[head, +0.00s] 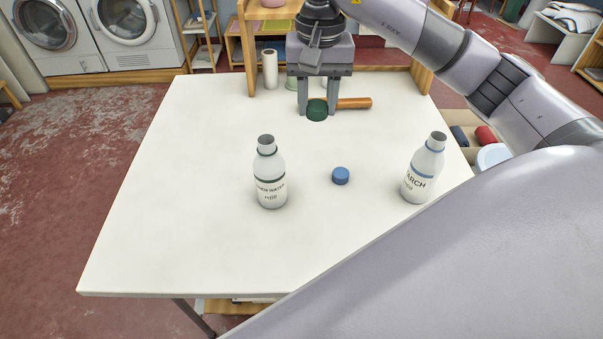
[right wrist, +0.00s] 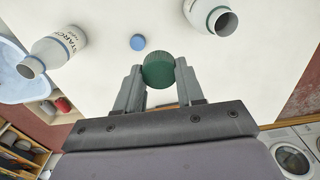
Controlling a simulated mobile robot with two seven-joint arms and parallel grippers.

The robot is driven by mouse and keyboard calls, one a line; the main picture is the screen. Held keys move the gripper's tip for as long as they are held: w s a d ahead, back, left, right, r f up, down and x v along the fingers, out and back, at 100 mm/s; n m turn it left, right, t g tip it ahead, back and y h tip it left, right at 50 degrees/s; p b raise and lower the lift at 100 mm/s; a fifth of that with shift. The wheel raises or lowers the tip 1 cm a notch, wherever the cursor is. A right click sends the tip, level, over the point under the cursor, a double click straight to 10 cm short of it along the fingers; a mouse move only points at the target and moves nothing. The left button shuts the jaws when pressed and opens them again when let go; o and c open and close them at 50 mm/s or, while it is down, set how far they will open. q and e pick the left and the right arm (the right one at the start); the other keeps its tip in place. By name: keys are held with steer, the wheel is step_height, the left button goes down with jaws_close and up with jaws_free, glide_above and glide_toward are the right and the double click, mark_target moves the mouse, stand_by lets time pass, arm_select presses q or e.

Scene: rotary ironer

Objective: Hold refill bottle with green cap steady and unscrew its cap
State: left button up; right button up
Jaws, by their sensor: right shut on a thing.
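The green cap (head: 317,110) is between the fingertips of my right gripper (head: 318,108), which is shut on it near the back of the table; in the right wrist view the green cap (right wrist: 158,70) shows between both fingers. I cannot tell whether it touches the table. The refill bottle with a green neck ring (head: 270,178) stands upright and capless at the table's middle, apart from the gripper. The bottle's open mouth also shows in the right wrist view (right wrist: 226,23). My left gripper is not in view.
A blue cap (head: 341,176) lies on the white table (head: 180,200). A capless starch bottle (head: 423,170) stands at the right. A wooden cylindrical thing (head: 354,103) lies behind my gripper. A white roll (head: 270,69) stands at the back. The table's left side is clear.

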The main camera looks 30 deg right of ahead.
steer(key=b, duration=0.2)
glide_above(315, 188)
step_height(315, 188, down, 6)
step_height(315, 188, down, 9)
steer(key=shift+s+a+r, duration=0.1)
steer(key=shift+a, duration=0.05)
steer(key=shift+f, duration=2.65)
steer(key=shift+f+b, duration=0.2)
steer(key=shift+b, duration=0.15)
steer(key=o, duration=1.2)
steer(key=shift+c, duration=0.2)
steer(key=shift+r, duration=0.1)
